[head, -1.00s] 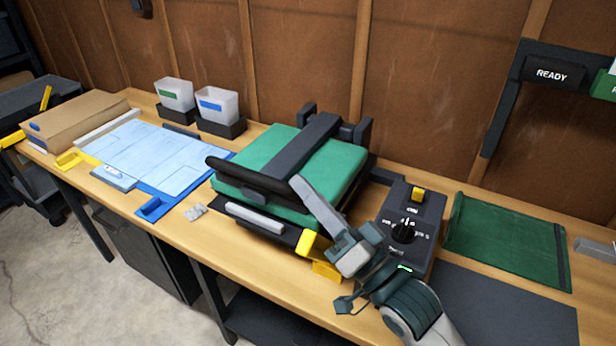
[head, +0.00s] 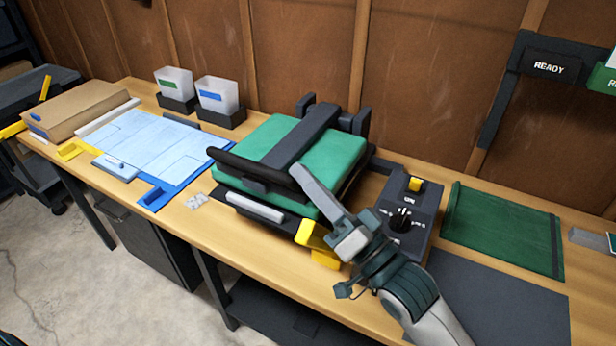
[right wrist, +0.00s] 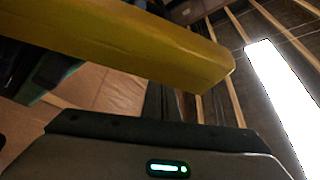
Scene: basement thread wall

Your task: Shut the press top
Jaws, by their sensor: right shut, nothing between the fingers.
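The press (head: 300,165) stands on the bench in the middle of the head view. Its green padded top lies low over the dark base, with a dark arm across it and a black handle bar (head: 262,176) along the front. I cannot tell if the top is fully down. My right gripper (head: 301,172) is shut and empty, its fingers reaching up beside the right end of the handle bar; contact is unclear. A yellow block (head: 312,234) sits at the press's front right corner, below the gripper. A yellow bar (right wrist: 130,45) crosses close in the right wrist view. My left gripper is out of view.
A dark control box (head: 412,210) with a knob and yellow switch stands right of the press. A green mat (head: 503,230) lies farther right. A blue sheet (head: 150,150), two white bins (head: 217,95) and a cardboard box (head: 80,108) are left.

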